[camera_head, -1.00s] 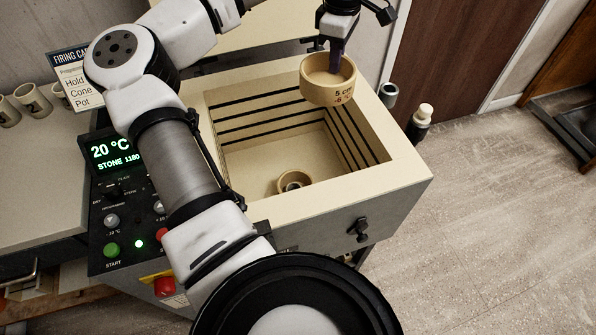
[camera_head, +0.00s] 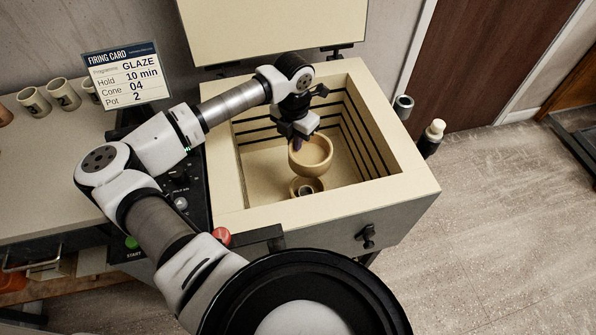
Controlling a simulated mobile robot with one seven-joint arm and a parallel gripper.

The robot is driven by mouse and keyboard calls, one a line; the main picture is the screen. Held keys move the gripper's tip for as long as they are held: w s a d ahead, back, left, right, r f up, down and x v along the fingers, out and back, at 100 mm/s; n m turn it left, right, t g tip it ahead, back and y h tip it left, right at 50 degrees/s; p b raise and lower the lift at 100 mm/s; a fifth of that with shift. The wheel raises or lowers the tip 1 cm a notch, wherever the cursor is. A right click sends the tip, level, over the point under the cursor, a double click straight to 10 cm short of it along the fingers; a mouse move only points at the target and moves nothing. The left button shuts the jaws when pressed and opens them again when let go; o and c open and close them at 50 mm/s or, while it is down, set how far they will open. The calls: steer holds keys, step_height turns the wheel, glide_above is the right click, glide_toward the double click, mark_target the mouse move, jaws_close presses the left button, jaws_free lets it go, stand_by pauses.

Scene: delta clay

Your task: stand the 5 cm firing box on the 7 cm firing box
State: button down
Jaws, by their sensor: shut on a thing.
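My gripper (camera_head: 299,140) is shut on the rim of the 5 cm firing box (camera_head: 313,168), a tan round open-topped box. It holds the box inside the open kiln, above the kiln floor. A smaller-looking tan round box (camera_head: 305,194) with something round and greyish inside stands on the kiln floor just below the held box. It is probably the 7 cm firing box, but no label on it can be read. The held box partly covers it in this view, and I cannot tell the gap between them.
The kiln (camera_head: 405,188) has thick cream walls around the gripper, with dark grooves inside. Its lid (camera_head: 270,30) stands open behind. A firing card (camera_head: 126,78) and several mugs (camera_head: 64,95) stand on the left bench. A dark bottle (camera_head: 430,140) stands right of the kiln.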

step_height(320, 180, down, 14)
steer(key=shift+p, duration=1.05)
steer(key=c, duration=2)
jaws_free()
steer(key=shift+f, duration=0.2)
steer(key=o, duration=0.5)
steer(key=shift+r, duration=0.1)
steer(key=shift+c, duration=0.2)
step_height(320, 180, up, 12)
steer(key=shift+r+b, duration=0.2)
steer(key=shift+b, duration=0.8)
